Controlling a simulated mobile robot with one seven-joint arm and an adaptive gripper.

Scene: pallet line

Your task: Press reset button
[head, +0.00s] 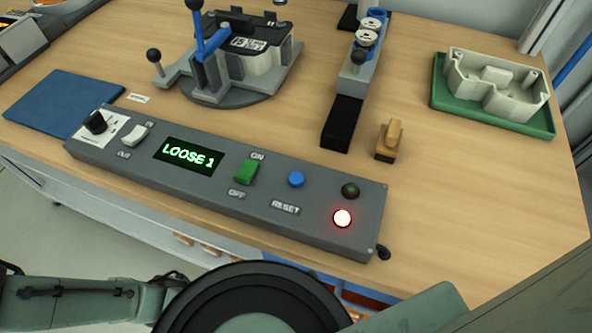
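The reset button (296,179) is a small round blue button on the sloped grey control panel (330,228), above the RESET label (285,207). It is uncovered and nothing touches it. The panel display (189,156) reads "LOOSE 1" in green. Left of the button is a green ON/OFF rocker (246,172). Right of it are a lit red-white lamp (342,218) and a dark lamp (350,190). My arm shows along the bottom edge, in front of the panel. I cannot make out my gripper in this view.
A white IN/OUT rocker (134,135) and black knob (96,123) sit at the panel's left. Behind are a blue mat (62,103), a lever fixture (225,60), a grey rail fixture (357,80), a yellow-brown block (389,139) and a green tray (545,130) holding a pale housing.

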